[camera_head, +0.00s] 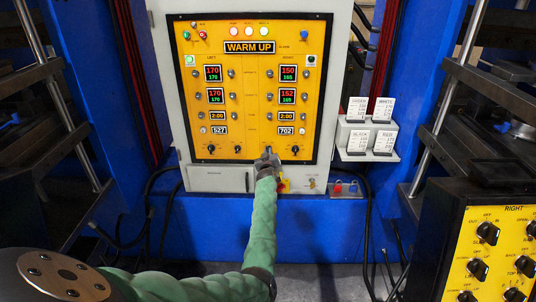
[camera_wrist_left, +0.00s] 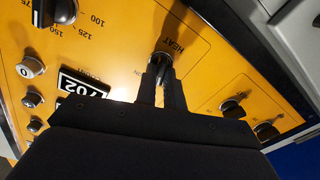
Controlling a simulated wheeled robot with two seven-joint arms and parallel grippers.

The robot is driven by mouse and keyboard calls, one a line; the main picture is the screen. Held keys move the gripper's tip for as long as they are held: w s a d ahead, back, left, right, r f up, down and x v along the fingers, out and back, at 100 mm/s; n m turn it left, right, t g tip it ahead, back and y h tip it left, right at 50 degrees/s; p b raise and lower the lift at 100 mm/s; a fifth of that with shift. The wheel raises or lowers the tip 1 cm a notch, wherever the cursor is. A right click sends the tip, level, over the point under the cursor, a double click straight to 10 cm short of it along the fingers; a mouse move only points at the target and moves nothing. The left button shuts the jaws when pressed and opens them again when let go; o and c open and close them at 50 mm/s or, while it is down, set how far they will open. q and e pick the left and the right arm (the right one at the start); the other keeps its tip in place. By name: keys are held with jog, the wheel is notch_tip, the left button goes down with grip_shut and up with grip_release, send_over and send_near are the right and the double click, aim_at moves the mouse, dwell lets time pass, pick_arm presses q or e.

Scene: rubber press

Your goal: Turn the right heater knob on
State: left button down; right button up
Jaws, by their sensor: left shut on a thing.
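The right heater knob (camera_wrist_left: 161,57), marked HEAT, is on the yellow control panel (camera_head: 250,120), in its bottom row. It shows between the fingertips in the left wrist view, which sees the panel upside down. My left gripper (camera_head: 267,157) reaches the panel from below and is shut on this knob. The fingers also show in the left wrist view (camera_wrist_left: 163,75) on either side of the knob's stem. The knob's pointer is mostly hidden by the fingers, so its setting cannot be told. My right gripper is in neither view.
A black dial (camera_head: 295,150) sits just right of the held knob. Other knobs (camera_head: 237,149) are to its left. The display reads WARM UP (camera_head: 250,47). A card rack (camera_head: 366,138) and a second yellow panel (camera_head: 495,250) stand to the right.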

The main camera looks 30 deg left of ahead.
pick_arm(q)
jog(key=m+b, duration=0.1)
jog(key=m, duration=0.7)
jog(key=shift+d+m+b, duration=0.1)
jog(key=shift+m+b, duration=0.25)
jog(key=shift+m, duration=0.05)
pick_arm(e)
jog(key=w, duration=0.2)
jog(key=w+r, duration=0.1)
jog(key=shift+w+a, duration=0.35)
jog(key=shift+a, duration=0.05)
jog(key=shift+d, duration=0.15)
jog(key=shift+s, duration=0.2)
pick_arm(q)
jog(key=c, duration=1.5)
grip_release()
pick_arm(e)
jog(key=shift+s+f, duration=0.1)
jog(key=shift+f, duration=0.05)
